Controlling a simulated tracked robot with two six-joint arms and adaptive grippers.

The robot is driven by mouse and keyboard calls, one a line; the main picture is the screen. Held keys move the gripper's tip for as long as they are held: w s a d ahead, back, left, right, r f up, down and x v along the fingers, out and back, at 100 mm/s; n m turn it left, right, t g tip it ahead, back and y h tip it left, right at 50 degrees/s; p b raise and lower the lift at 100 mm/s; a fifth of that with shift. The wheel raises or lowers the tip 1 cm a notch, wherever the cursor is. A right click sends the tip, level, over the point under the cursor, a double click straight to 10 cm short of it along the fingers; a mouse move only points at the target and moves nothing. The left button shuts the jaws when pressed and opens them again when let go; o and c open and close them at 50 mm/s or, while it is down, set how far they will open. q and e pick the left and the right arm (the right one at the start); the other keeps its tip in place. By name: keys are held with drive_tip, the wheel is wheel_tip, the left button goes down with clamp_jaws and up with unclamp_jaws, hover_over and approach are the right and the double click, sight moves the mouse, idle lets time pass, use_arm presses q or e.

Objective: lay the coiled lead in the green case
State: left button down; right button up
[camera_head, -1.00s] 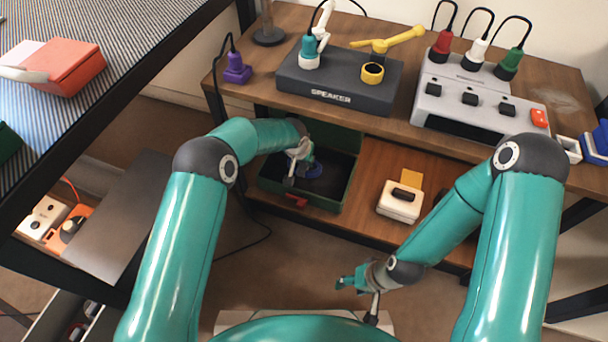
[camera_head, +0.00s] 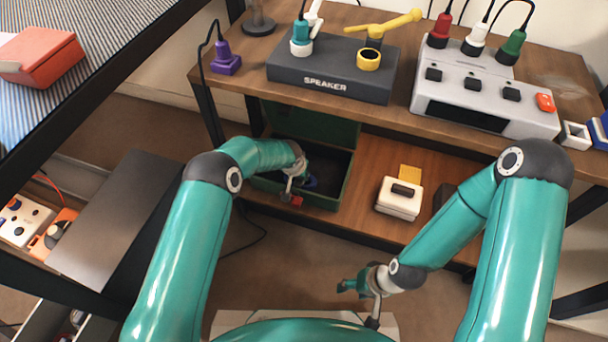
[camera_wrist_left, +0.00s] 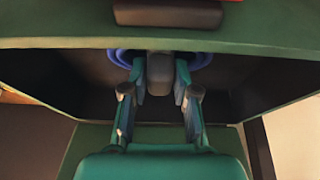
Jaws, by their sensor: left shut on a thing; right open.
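The green case (camera_head: 333,132) stands on the lower shelf with its lid up and a red latch on its front. The coiled lead is a blue ring (camera_head: 312,184), partly hidden by my left gripper (camera_head: 302,181). In the left wrist view, my left gripper (camera_wrist_left: 160,78) is shut on a grey part between its fingers, with the blue coil (camera_wrist_left: 201,61) showing on both sides. The coil is within the case's walls; I cannot tell whether it touches the floor. My right gripper (camera_head: 354,285) is open and empty, low in front of the shelf.
A white box (camera_head: 399,204) with a dark top piece sits right of the case. Above, the upper shelf carries a speaker (camera_head: 328,78) and a grey panel (camera_head: 480,98) with several plugs. A striped table (camera_head: 90,75) stands at the left.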

use_arm(q)
drive_tip(key=shift+f, duration=0.1)
drive_tip(key=c, duration=0.9)
unclamp_jaws()
